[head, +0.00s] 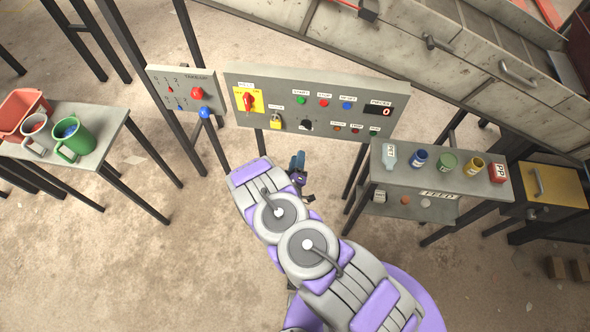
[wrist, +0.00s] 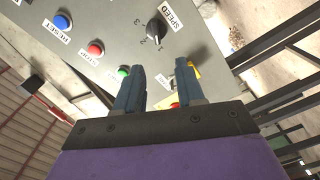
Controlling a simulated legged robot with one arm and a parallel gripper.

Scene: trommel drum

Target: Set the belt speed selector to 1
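The belt speed selector (wrist: 158,28) is a black rotary knob on the grey control panel (wrist: 105,30), beside a SPEED label in the wrist view. Small dial marks sit around it; I cannot tell surely which one it points at. In the head view the selector (head: 307,125) is on the lower middle of the panel (head: 235,85). My gripper (wrist: 160,72) is open and empty, its two blue fingers apart and pointing toward the panel. The knob lies beyond the fingertips, not between them. In the head view my gripper (head: 298,160) is just below the panel.
Near the selector are a yellow padlock (head: 276,121), a red switch on a yellow plate (head: 249,101), and green, red and blue buttons (head: 323,102). A smaller panel (head: 184,77) stands left. Side tables hold mugs (head: 74,139) and small containers (head: 446,164).

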